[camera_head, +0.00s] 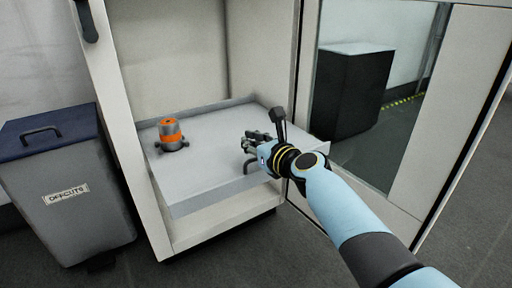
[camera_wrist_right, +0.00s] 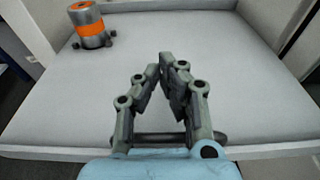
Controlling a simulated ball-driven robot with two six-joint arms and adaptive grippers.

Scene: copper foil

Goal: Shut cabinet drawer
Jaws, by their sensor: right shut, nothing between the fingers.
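The cabinet (camera_head: 180,75) stands open in the head view, with a light grey drawer (camera_head: 205,190) slid out past its front edge. The drawer's flat top (camera_wrist_right: 215,95) fills most of the right wrist view. A dark bar handle (camera_head: 250,166) sits at the drawer's front; in the wrist view the handle (camera_wrist_right: 150,139) lies below the fingers. My right gripper (camera_head: 250,139) is over the drawer's front edge by the handle. Its fingers (camera_wrist_right: 167,62) are shut with nothing between them. Whether it touches the drawer I cannot tell. My left gripper is not in view.
An orange and grey cylindrical device (camera_head: 171,134) stands on the drawer's left part. The cabinet's glazed door (camera_head: 385,100) is open at the right. A grey bin with a blue lid (camera_head: 65,190) stands on the floor at the left.

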